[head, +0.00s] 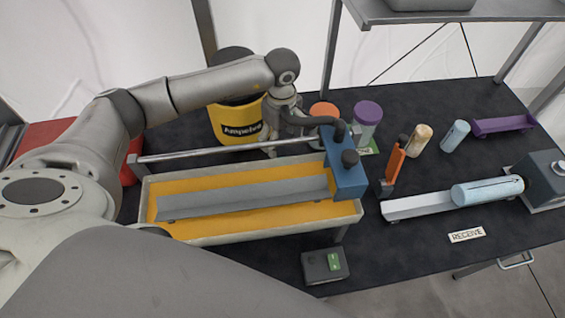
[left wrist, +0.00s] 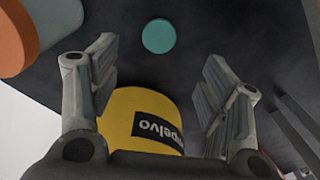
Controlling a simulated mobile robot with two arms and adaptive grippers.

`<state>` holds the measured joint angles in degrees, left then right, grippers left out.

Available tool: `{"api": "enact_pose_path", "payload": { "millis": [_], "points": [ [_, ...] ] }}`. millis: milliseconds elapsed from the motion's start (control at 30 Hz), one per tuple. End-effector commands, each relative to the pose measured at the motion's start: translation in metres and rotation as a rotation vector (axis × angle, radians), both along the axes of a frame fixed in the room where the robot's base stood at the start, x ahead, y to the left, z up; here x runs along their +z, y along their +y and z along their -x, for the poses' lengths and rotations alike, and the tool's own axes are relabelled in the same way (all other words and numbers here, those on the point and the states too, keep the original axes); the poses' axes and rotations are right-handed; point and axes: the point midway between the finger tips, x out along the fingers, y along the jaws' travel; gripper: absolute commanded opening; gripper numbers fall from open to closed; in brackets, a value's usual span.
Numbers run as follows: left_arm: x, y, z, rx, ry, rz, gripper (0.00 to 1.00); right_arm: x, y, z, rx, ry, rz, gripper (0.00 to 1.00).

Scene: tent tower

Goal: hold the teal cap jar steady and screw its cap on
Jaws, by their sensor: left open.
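My left gripper (head: 270,150) points down behind the long rail in the head view, beside the yellow tub. In the left wrist view its fingers (left wrist: 160,58) are open and spread, with nothing between them. A round teal disc (left wrist: 159,36), which looks like the teal cap, shows on the dark surface beyond the fingertips. I cannot tell whether it is loose or on a jar. In the head view it is hidden, and I cannot make out a teal cap jar. My right gripper is not in view.
The yellow tub (head: 236,128) stands close to the left gripper. Jars with orange (head: 323,110) and purple (head: 367,112) caps stand to its right. A rail (head: 215,151), a yellow-lined tray (head: 345,212) and a blue block (head: 346,178) lie in front. Light blue cylinders (head: 455,136) are further right.

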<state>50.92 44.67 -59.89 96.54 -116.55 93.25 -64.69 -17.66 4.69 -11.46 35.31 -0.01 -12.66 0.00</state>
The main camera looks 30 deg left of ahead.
Motion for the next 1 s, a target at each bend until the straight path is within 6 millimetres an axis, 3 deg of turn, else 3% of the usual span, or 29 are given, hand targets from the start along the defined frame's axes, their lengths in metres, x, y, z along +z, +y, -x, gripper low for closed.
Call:
{"api": "enact_pose_path", "payload": {
  "millis": [300,767,1000],
  "points": [
    [-0.044,-0.001,0.001,0.0,0.005,0.002,0.7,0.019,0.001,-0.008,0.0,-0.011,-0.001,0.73],
    [-0.055,0.0,0.001,0.0,0.003,0.001,0.7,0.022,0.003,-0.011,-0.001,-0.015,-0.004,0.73],
    [-0.089,-0.001,0.001,0.001,0.006,0.002,0.7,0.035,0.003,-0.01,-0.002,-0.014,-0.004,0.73]
  ]
}}
